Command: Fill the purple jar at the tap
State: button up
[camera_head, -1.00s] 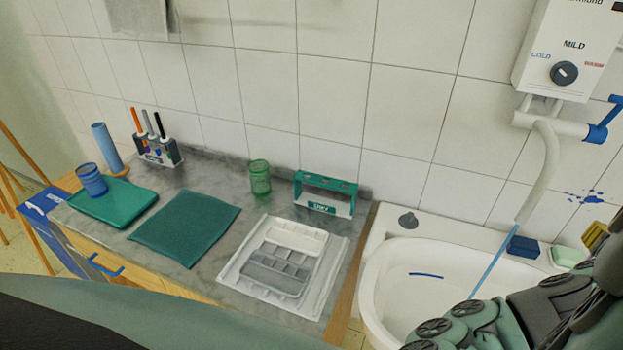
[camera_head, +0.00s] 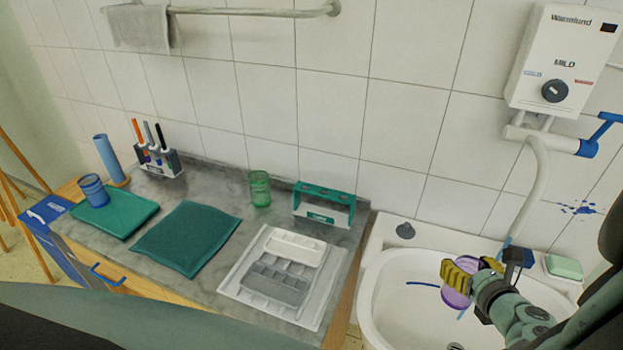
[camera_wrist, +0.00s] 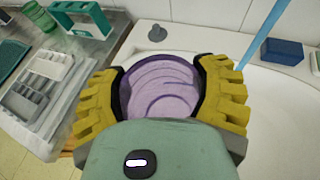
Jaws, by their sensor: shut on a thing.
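The purple jar (camera_head: 457,297) is held over the white basin (camera_head: 372,300). My gripper (camera_head: 472,272) is shut on it, with yellow fingers on both sides. In the wrist view the jar (camera_wrist: 160,88) sits between the fingers, its ringed inside facing the camera. I cannot tell whether it holds water. The tap's white spout (camera_head: 538,185) hangs from the heater, with a blue lever (camera_head: 600,130). A blue water stream (camera_wrist: 262,38) runs down at the jar's right in the wrist view, then goes behind the right finger.
A blue sponge (camera_wrist: 282,52) and a green soap dish (camera_head: 563,267) lie on the basin's back ledge beside a grey stopper (camera_head: 405,230). Left of the basin, the counter holds a grey tray (camera_head: 310,312), a green rack (camera_head: 325,203) and a green glass (camera_head: 260,188).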

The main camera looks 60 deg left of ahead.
jog(key=s+a+n+g+y, duration=0.1)
jog(key=s+a+n+g, duration=0.2)
jog(key=s, duration=0.1)
jog(key=shift+m, duration=0.3)
jog(key=w+b, duration=0.1)
jog(key=w, duration=0.1)
jog(key=w+d, duration=0.1)
jog(key=w, duration=0.1)
jog(key=w+b, duration=0.1)
jog(key=w, duration=0.1)
jog(key=shift+w+d+f+b, duration=0.2)
jog(key=shift+w+d+b, duration=0.05)
jog(key=shift+d+b, duration=0.05)
jog(key=shift+w+d+r, duration=0.15)
jog(key=shift+w+d, duration=0.05)
jog(key=shift+w, duration=0.5)
jog(key=w+d+b, duration=0.2)
jog(key=w, duration=0.5)
jog(key=shift+w, duration=0.1)
dwell(4.9)
